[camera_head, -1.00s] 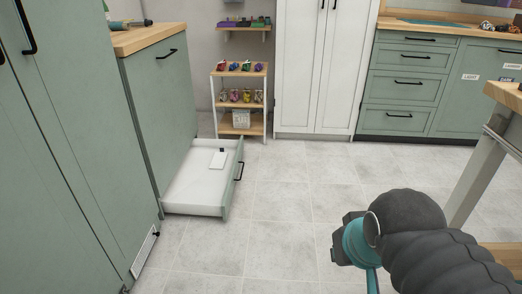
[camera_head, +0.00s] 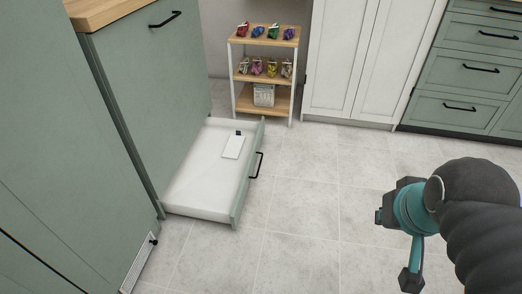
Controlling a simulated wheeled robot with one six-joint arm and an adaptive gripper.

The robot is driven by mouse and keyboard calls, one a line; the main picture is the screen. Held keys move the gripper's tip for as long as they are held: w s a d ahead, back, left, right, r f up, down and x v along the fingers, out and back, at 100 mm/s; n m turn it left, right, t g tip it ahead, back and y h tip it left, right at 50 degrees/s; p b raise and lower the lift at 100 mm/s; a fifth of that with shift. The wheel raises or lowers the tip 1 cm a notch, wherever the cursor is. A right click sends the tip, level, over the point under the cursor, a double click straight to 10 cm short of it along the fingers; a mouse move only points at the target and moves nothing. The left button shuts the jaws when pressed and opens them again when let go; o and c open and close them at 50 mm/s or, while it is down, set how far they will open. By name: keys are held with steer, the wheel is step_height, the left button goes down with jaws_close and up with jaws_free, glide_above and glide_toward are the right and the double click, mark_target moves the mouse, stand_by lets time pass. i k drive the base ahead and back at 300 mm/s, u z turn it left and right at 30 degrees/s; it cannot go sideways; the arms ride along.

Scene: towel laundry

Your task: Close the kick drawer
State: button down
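The kick drawer (camera_head: 195,193) is pulled out at floor level from under the green cabinet (camera_head: 150,85) on the left. Its inside is white, its green front (camera_head: 247,178) faces right, and a black handle (camera_head: 257,165) sits on that front. A small white flat item with a black piece (camera_head: 233,146) lies inside. My arm enters at the lower right. My gripper (camera_head: 412,278) is to the right of the drawer, well apart from it and touching nothing visible. The finger opening cannot be made out.
A wooden shelf cart (camera_head: 263,80) with several small colourful items stands behind the drawer. White tall doors (camera_head: 355,60) and green drawers (camera_head: 465,70) line the back. A white vent grille (camera_head: 138,264) is low at left. The tiled floor (camera_head: 310,215) right of the drawer is clear.

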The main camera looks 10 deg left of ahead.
mark_target(206, 184)
steer(key=u, duration=0.05)
steer(key=i, duration=1.2)
steer(key=u, duration=0.1)
